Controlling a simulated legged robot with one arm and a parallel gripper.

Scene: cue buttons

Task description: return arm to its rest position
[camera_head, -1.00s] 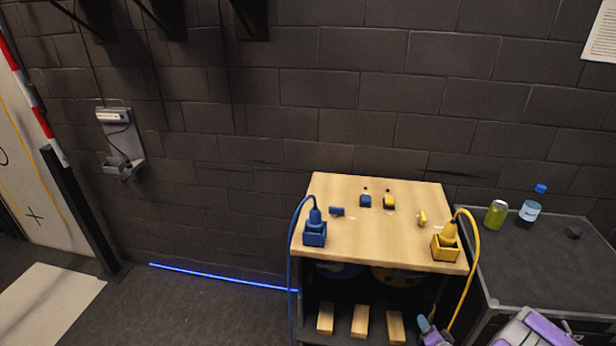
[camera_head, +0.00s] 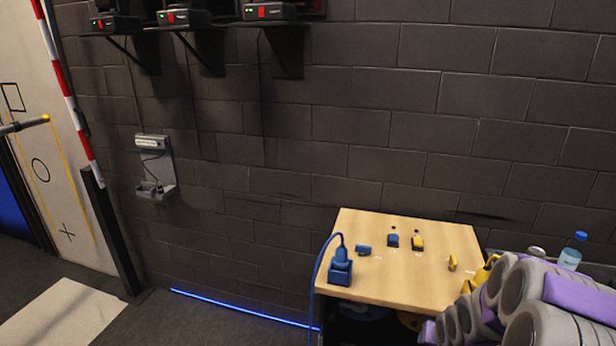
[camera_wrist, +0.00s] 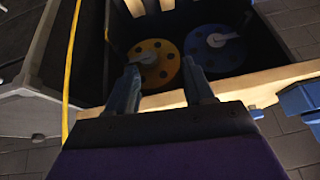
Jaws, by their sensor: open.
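My arm, grey and purple, fills the lower right of the head view and hides the right side of the wooden-topped table (camera_head: 390,275). My gripper (camera_wrist: 160,85) shows in the wrist view, its two dark fingers apart with nothing between them. Beyond the fingers are a yellow disc (camera_wrist: 153,64) and a blue disc (camera_wrist: 215,50) inside the dark space under the tabletop. On the tabletop are a blue button (camera_head: 392,241), a yellow button (camera_head: 417,243) and a blue plug in its socket (camera_head: 340,268). The yellow plug is mostly hidden behind my arm.
A bottle (camera_head: 572,251) stands at the right, behind my arm. Shelves with dark devices (camera_head: 185,17) hang on the wall at the upper left. A grey holder (camera_head: 155,167) is on the wall. The floor left of the table is clear around a blue light strip (camera_head: 240,308).

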